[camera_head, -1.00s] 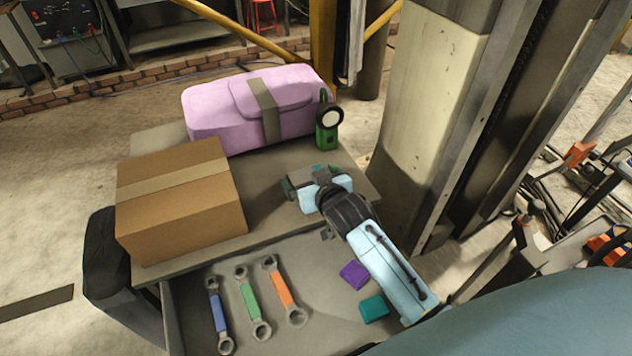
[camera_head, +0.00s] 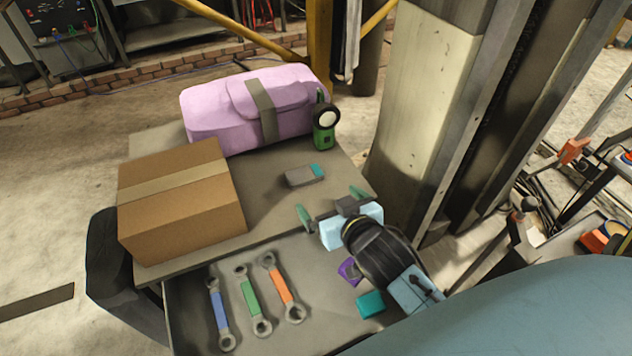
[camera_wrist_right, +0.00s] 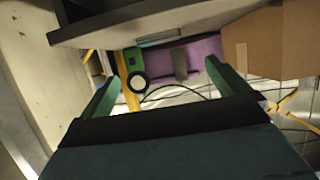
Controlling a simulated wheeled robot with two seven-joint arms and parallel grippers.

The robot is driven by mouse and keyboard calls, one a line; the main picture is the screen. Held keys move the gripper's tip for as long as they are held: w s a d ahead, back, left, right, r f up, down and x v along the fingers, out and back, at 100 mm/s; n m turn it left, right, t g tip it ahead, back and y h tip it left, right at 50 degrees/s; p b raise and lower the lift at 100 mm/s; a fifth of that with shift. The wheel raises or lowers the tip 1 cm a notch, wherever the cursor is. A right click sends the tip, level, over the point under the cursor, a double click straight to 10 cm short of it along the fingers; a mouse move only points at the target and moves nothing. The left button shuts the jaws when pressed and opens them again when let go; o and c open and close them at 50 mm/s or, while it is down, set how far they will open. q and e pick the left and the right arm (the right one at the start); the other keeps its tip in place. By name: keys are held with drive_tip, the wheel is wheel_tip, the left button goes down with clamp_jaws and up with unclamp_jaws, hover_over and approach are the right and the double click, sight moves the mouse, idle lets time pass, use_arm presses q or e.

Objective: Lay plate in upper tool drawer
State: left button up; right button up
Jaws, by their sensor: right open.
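The plate (camera_head: 304,176), a small flat grey piece with a teal end, lies on the cart top, right of the cardboard box. My right gripper (camera_head: 331,203) is open and empty, on the drawer side of the plate and apart from it. In the right wrist view its green fingers (camera_wrist_right: 162,72) are spread, and a light grey strip beyond them appears to be the plate (camera_wrist_right: 160,38). The upper tool drawer (camera_head: 200,270) is pulled open below the cart top. My left gripper is not in view.
The drawer holds blue, green and orange wrenches (camera_head: 250,303) at left, and purple (camera_head: 347,270) and teal (camera_head: 370,304) blocks at right, near my arm. The cardboard box (camera_head: 180,205), pink bag (camera_head: 215,112) and green lamp (camera_head: 324,138) stand on the cart. A column (camera_head: 425,110) rises at right.

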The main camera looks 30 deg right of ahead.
approach(305, 175)
drive_tip(key=shift+x, duration=4.05)
drive_tip(key=shift+s, duration=0.1)
